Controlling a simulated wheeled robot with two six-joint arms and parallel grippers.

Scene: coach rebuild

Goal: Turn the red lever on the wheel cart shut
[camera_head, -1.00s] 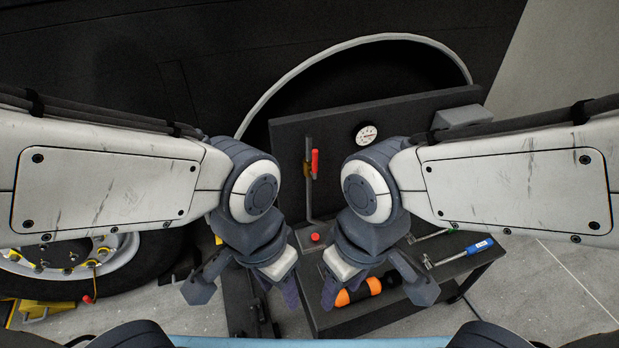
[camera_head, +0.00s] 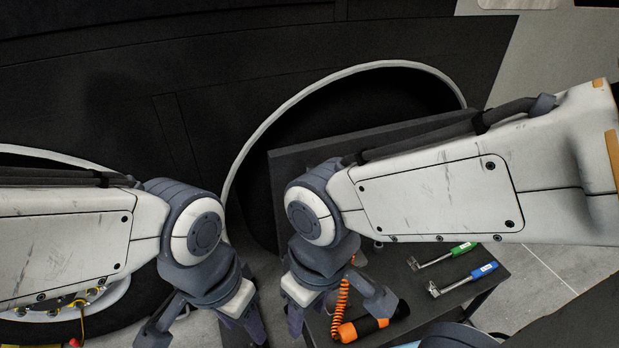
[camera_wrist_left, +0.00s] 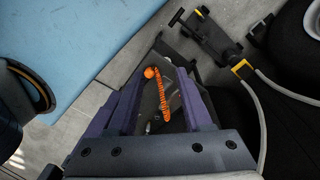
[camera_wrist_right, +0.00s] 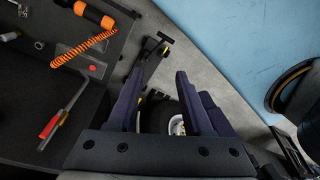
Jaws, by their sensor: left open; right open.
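The red lever (camera_wrist_right: 50,124) shows at the left of the right wrist view. Its red handle is in line with a grey metal pipe beside the dark panel of the wheel cart (camera_wrist_right: 25,100). In the head view my right arm hides the lever. My right gripper (camera_head: 298,315) is open and empty, pointing down in front of the cart; its fingers in the right wrist view (camera_wrist_right: 158,82) are apart, with the lever off to their left. My left gripper (camera_head: 242,325) is open and empty, further left; its spread fingers show in the left wrist view (camera_wrist_left: 160,95).
On the cart top lie an orange-and-black tool (camera_head: 370,326) with a coiled orange cord, a green-handled tool (camera_head: 462,248) and a blue-handled tool (camera_head: 484,270). A red button (camera_wrist_right: 92,68) is near the lever. A wheel (camera_head: 110,295) stands at left. A floor jack (camera_wrist_left: 212,36) is nearby.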

